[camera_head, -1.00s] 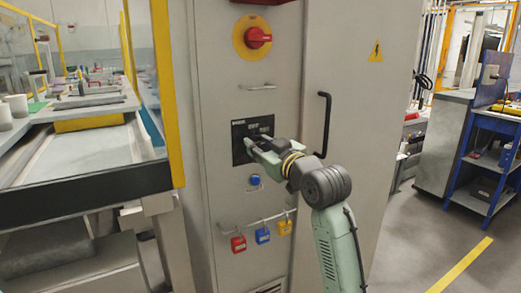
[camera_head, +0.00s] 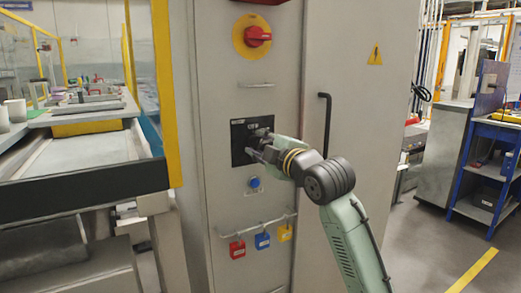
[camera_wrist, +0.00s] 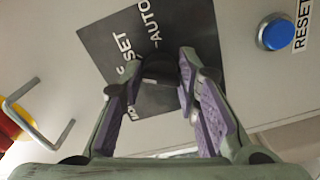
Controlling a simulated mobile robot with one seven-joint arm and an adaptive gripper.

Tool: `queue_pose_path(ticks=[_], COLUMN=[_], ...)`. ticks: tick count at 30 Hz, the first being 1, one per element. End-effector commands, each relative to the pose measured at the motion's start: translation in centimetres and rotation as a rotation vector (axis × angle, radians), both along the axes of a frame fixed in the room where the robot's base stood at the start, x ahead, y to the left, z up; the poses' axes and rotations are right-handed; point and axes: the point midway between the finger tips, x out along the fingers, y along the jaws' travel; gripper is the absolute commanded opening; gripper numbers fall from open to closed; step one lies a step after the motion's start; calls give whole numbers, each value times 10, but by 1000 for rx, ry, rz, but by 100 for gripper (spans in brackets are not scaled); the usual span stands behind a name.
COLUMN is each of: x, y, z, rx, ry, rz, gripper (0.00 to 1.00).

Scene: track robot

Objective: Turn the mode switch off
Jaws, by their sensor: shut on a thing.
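The mode switch is a dark knob (camera_wrist: 158,88) on a black plate (camera_head: 239,156) on the grey cabinet front. In the wrist view the plate (camera_wrist: 104,45) carries white lettering, with "SET" and "AUTO" readable. My gripper (camera_head: 254,143) is at the plate, and in the wrist view its purple-padded fingers (camera_wrist: 150,82) are on both sides of the knob, shut on it. The knob's pointer direction is hard to make out. In the head view the fingers hide most of the knob.
A blue reset button (camera_head: 254,183) sits just below the plate. A red rotary switch (camera_head: 257,37) on a yellow disc is higher up. A metal handle (camera_head: 257,84) lies between them. Red, blue and yellow padlocks (camera_head: 263,241) hang from a lower bar. A black door handle (camera_head: 325,125) is to the right.

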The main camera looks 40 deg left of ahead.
Motion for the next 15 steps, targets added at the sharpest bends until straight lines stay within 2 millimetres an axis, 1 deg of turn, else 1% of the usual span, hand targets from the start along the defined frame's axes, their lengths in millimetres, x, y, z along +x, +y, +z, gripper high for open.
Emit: queue_pose_path(ticks=[1,6,15], x=[0,0,0], y=[0,0,0], z=[-3,-2,-1], rx=[-20,-78,-156], ry=[-39,-180,-370], rz=[1,1,2], gripper=[1,1,1])
